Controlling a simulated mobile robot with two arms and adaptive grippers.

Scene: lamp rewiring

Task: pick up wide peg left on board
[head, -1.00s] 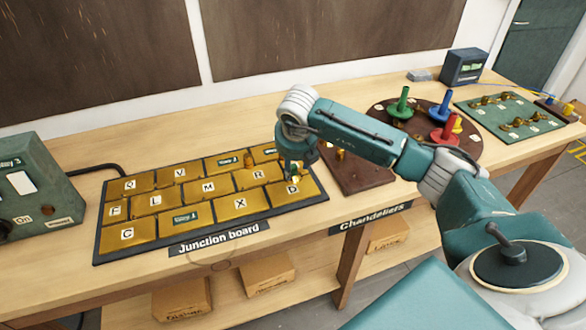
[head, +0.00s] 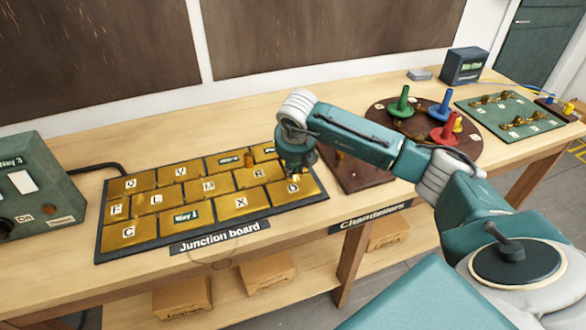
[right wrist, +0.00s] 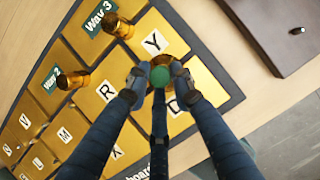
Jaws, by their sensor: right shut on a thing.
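The junction board (head: 98,230) is a dark tray of brass tiles with letters and Way labels. My right gripper (head: 294,172) is over its right end by the D tile. In the right wrist view my right gripper (right wrist: 158,82) is shut on a brass peg (right wrist: 179,72), mostly hidden by the fingers. A round green spot shows between the fingertips; I cannot tell whether it is part of the peg. I cannot tell whether the peg still touches the board. Two other brass pegs stand on the board, near Way 2 (right wrist: 72,80) and Way 3 (right wrist: 117,25). My left gripper is not in view.
A brown board (head: 375,183) with a brass peg (right wrist: 297,30) lies right of the junction board. Behind it is a round dark base (head: 376,112) with green, blue and red pegs. A green control box (head: 35,180) stands at the left.

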